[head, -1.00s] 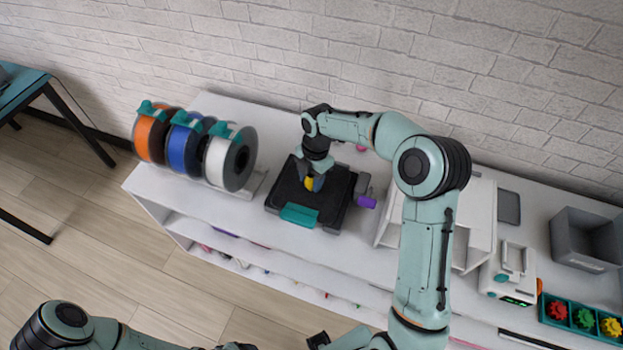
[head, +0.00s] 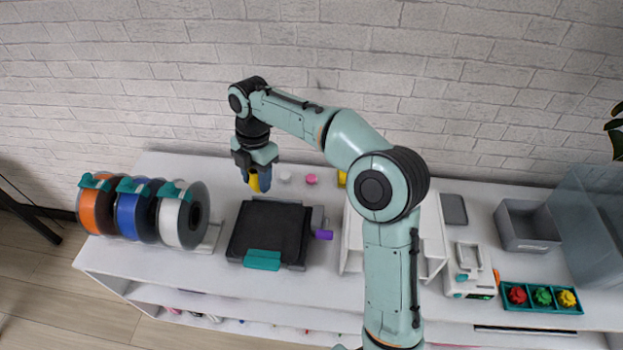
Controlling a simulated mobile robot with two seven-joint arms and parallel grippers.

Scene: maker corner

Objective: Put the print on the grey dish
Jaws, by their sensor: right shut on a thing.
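My right gripper (head: 258,184) is shut on a small yellow print (head: 254,182) and holds it above the back part of the black printer bed (head: 268,226). The fingers hide part of the print. A flat dark grey piece (head: 453,209) lies on the white bench top right of my arm; it may be the grey dish, but I cannot tell. My left gripper is out of view.
Orange, blue and white filament spools (head: 180,216) stand on the left. A grey open bin (head: 527,226), a teal tray (head: 541,309) with coloured pieces and a small white device (head: 470,268) are on the right. My right arm hides part of a white box (head: 432,232).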

